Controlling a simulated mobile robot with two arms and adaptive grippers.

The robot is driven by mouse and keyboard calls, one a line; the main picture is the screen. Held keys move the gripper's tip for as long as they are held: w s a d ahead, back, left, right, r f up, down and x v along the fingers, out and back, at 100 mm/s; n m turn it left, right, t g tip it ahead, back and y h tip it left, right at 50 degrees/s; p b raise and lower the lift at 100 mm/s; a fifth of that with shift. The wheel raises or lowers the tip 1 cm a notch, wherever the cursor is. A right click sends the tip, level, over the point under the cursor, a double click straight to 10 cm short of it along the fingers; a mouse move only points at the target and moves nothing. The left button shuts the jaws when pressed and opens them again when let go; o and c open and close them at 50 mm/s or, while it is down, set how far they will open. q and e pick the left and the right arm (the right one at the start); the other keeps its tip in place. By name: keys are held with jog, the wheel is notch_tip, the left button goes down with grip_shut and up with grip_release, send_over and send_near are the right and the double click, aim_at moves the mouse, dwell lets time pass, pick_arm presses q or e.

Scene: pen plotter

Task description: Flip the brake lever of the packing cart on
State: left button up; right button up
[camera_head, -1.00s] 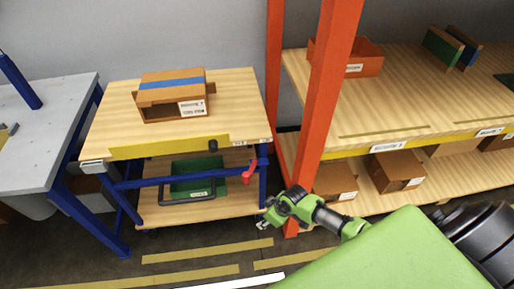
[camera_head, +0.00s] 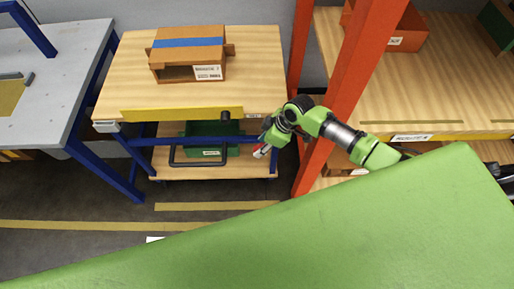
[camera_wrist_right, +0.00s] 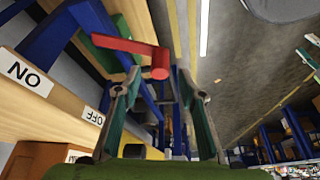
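The packing cart (camera_head: 262,70) has a wooden top and a blue frame. Its red brake lever (camera_head: 258,154) is at the front right of the cart, below the top, mostly covered by my right gripper (camera_head: 264,144). In the right wrist view the red lever (camera_wrist_right: 125,46) lies ahead of the open gripper (camera_wrist_right: 158,98), with its round end between the lines of the two fingers. The fingers look apart, with nothing held. An ON label (camera_wrist_right: 26,73) and an OFF label (camera_wrist_right: 93,116) show on the wooden edge at the left. My left gripper is out of view.
A cardboard box (camera_head: 170,65) with blue tape stands on the cart. A green crate (camera_head: 205,128) is on the lower shelf. An orange rack post (camera_head: 350,85) stands close to my right arm. A grey table (camera_head: 60,75) is at the left.

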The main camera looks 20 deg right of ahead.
aim_at(258, 148)
jog(key=x, duration=0.3)
jog(key=shift+w+a+f, duration=0.1)
jog(key=shift+a+f, duration=0.05)
jog(key=shift+f, duration=0.15)
jog(key=shift+w+a+f, duration=0.1)
jog(key=shift+f, duration=0.3)
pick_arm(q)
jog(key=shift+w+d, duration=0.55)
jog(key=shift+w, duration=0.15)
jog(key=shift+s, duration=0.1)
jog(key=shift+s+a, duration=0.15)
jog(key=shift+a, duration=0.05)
pick_arm(e)
grip_shut()
